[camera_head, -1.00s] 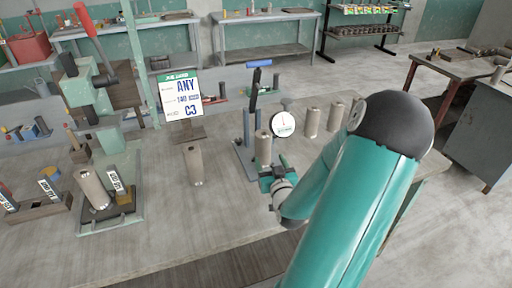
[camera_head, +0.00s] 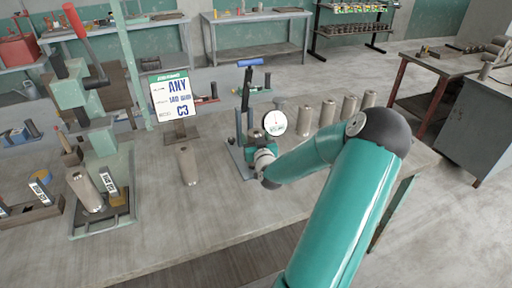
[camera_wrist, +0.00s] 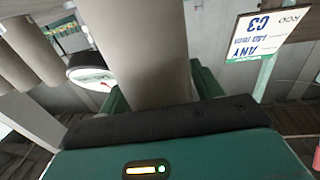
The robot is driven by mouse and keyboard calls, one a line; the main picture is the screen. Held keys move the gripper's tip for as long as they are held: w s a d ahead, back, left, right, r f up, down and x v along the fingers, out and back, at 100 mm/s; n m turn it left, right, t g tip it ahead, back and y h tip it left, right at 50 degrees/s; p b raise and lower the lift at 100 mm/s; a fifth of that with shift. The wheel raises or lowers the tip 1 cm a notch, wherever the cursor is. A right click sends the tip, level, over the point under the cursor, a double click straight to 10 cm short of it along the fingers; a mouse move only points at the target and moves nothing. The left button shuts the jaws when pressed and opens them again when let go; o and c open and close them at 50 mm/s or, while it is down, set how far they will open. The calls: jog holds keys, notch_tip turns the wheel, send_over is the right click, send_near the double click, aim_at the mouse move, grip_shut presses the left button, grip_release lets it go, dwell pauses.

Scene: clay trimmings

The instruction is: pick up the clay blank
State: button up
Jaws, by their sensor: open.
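A grey-brown clay blank, a plain cylinder (camera_wrist: 145,45), stands between the fingers of my gripper (camera_wrist: 162,92) in the wrist view. The jaws are open around it; I cannot tell whether either finger touches it. In the head view my gripper (camera_head: 259,153) is at the gauge stand (camera_head: 241,150), and hides most of this blank. Another similar blank (camera_head: 187,166) stands alone on the bench to the left. Several more blanks (camera_head: 327,112) stand in a row to the right.
A round dial (camera_head: 275,123) is close beside my gripper; it also shows in the wrist view (camera_wrist: 90,72). A sign reading ANY, 140, C3 (camera_head: 174,98) stands behind left. A green press (camera_head: 92,130) holds a tilted cylinder (camera_head: 84,191). The front of the bench (camera_head: 190,225) is clear.

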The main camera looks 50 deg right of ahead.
aim_at(255, 129)
jog(key=shift+w+d+r, duration=0.1)
jog(key=c, duration=1.3)
jog(key=shift+r, duration=0.1)
jog(key=shift+r, duration=0.55)
notch_tip(255, 129, up, 2)
jog(key=shift+r, duration=0.1)
jog(key=s+a+r, duration=0.4)
jog(key=s+a, duration=0.1)
jog(key=s+a+r, duration=0.5)
jog(key=shift+a+r, duration=0.1)
jog(key=shift+r, duration=0.15)
